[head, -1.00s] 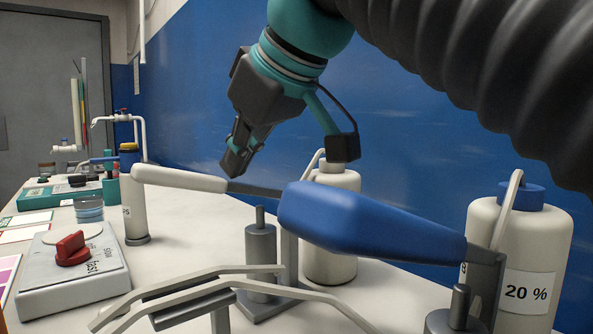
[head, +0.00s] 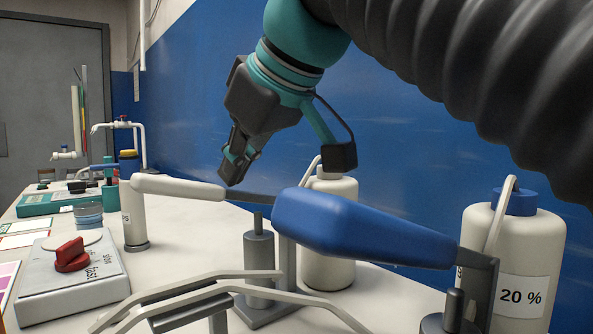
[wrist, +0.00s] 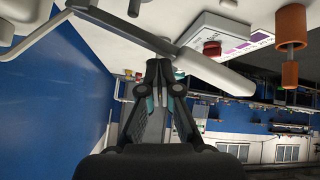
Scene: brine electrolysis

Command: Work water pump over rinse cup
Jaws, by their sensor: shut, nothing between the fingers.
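Two hand levers stand in front of me: one with a white handle (head: 178,187) on a grey rod, and a nearer one with a blue handle (head: 360,228). I cannot tell for sure which is the water pump. My gripper (head: 232,178) is shut and empty, pointing down by the inner end of the white handle, where it meets the rod. The fingertips (wrist: 166,72) also show in the wrist view, close to the white handle (wrist: 218,72); contact is unclear. A small clear bluish cup (head: 88,214), perhaps the rinse cup, stands on the table at left.
A white plate unit with a red knob (head: 71,255) is at front left. A bottle marked 20 % (head: 522,275) stands at right, and another white bottle (head: 330,262) behind the blue handle. Bent grey rails (head: 205,290) cross the front. A blue wall (head: 420,140) rises behind.

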